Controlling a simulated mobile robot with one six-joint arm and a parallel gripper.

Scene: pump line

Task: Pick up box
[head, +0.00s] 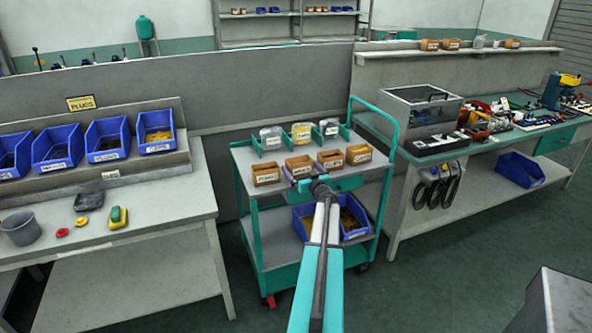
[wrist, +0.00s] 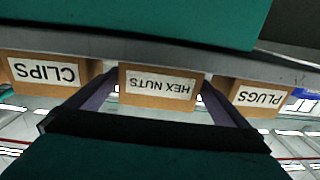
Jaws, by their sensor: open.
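Small brown boxes stand in a row on the front of the trolley's top shelf. In the wrist view, three upside-down labels show: CLIPS (wrist: 42,72), HEX NUTS (wrist: 157,86) and PLUGS (wrist: 252,97). My gripper (wrist: 158,92) is open, with one finger toward each side of the HEX NUTS box; contact cannot be told. In the head view my gripper (head: 303,182) is at the front of the second box from the left (head: 299,166). My arm hides part of the shelf edge and the fingertips are small there.
The teal trolley (head: 260,210) has clear bins (head: 302,132) behind the boxes and blue bins (head: 353,222) below. A workbench with blue bins (head: 108,140) stands at left. Another bench with a grey case (head: 420,108) stands at right.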

